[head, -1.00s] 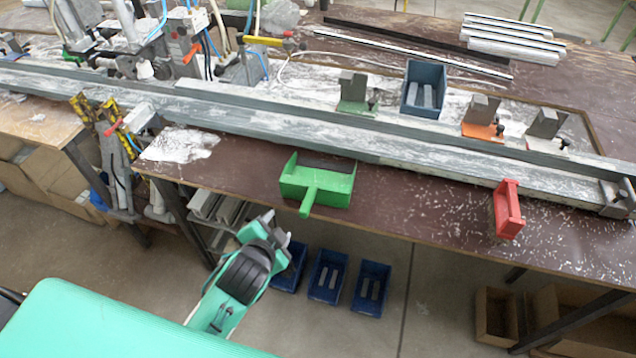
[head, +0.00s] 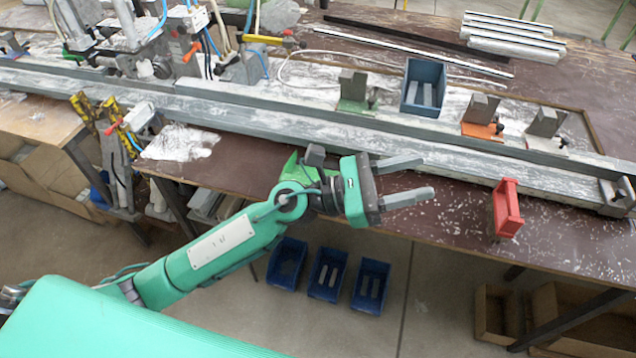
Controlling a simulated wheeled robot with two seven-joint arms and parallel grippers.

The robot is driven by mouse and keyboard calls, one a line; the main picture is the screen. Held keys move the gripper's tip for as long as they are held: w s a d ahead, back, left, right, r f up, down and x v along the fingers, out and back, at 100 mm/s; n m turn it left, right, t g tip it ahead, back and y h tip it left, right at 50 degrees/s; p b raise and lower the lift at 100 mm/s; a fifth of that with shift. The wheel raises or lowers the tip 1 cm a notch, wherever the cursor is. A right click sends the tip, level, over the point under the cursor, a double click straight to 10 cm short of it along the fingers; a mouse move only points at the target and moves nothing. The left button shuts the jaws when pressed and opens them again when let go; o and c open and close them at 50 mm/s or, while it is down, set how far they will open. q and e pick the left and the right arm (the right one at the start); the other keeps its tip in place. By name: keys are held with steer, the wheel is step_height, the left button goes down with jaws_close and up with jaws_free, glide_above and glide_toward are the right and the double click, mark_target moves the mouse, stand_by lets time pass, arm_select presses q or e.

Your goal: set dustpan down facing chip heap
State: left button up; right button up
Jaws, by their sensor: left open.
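The green dustpan (head: 291,164) lies on the brown bench top near its front edge, mostly hidden behind my left arm; only a bit of its left side shows. My left gripper (head: 418,180) is open and empty, its two grey fingers pointing right over the bench, to the right of the dustpan. The white chip heap (head: 180,143) lies on the bench to the left of the dustpan, by the rail. My right gripper is out of view.
A long grey rail (head: 330,131) runs across behind. A blue bin (head: 423,88) and clamp blocks stand beyond it. Blue bins (head: 328,275) sit on the floor below.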

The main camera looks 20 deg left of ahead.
arm_select(q)
step_height(320, 180, down, 15)
steer(key=w+a+m+g+y, duration=0.1)
steer(key=a+m+g+y, duration=0.2)
steer(key=m+g+y, duration=0.9)
steer(key=w+a+f+m+t+y, duration=0.1)
steer(key=w+a+m+t+y, duration=0.1)
steer(key=a, duration=0.3)
steer(key=w+a+f+m+t+y, duration=0.1)
steer(key=w+a+m+t+y, duration=0.2)
steer(key=a, duration=0.3)
steer(key=w+a+f+m+t+y, duration=0.1)
steer(key=w+a+m+t+y, duration=0.1)
steer(key=a, duration=0.4)
steer(key=shift+w+a+f+m+t+y, duration=0.15)
steer(key=shift+w+m+t+y, duration=0.3)
steer(key=shift+w+y, duration=0.55)
